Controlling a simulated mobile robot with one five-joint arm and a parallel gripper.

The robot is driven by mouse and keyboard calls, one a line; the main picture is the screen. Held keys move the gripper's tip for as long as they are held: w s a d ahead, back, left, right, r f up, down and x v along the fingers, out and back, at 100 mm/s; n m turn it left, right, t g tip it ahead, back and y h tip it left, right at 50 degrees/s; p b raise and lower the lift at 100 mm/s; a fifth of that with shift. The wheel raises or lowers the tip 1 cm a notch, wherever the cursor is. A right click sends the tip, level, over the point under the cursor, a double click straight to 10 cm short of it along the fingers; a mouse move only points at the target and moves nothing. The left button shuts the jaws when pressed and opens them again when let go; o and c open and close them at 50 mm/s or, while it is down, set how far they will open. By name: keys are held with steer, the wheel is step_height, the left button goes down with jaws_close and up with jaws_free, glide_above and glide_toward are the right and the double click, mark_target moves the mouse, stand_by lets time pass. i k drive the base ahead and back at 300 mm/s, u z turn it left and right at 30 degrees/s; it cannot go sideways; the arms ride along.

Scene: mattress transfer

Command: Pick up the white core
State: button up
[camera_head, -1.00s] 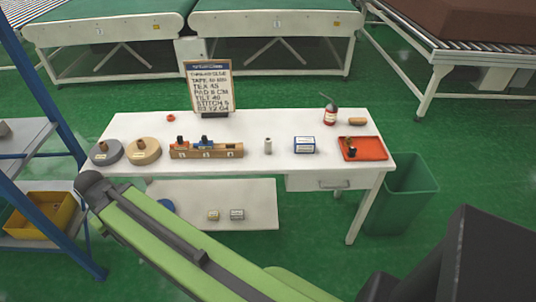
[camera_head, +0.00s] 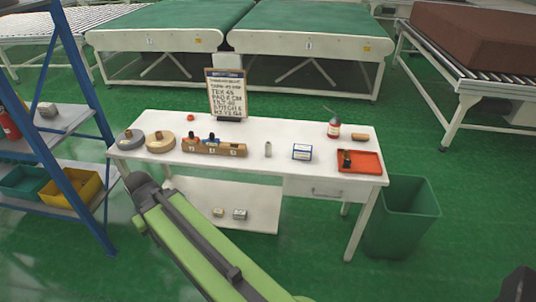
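The white core (camera_head: 268,149) is a small pale upright cylinder. It stands on the white table (camera_head: 225,130) in the middle of the top, between a wooden block holder and a blue-and-white box. Nothing touches it. My green arm shows at the bottom, left of centre, with its dark joint in front of the table's left end. My gripper fingers cannot be made out in this view.
The wooden holder (camera_head: 214,148) carries small spools, left of the core. The blue-and-white box (camera_head: 302,152) and red tray (camera_head: 360,161) are to its right. A sign (camera_head: 227,94) stands behind. A green bin (camera_head: 402,215) and blue shelf rack (camera_head: 75,165) flank the table.

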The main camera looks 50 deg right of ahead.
mark_target(268, 143)
steer(key=z, duration=0.1)
steer(key=i, duration=0.95)
steer(key=u, duration=0.1)
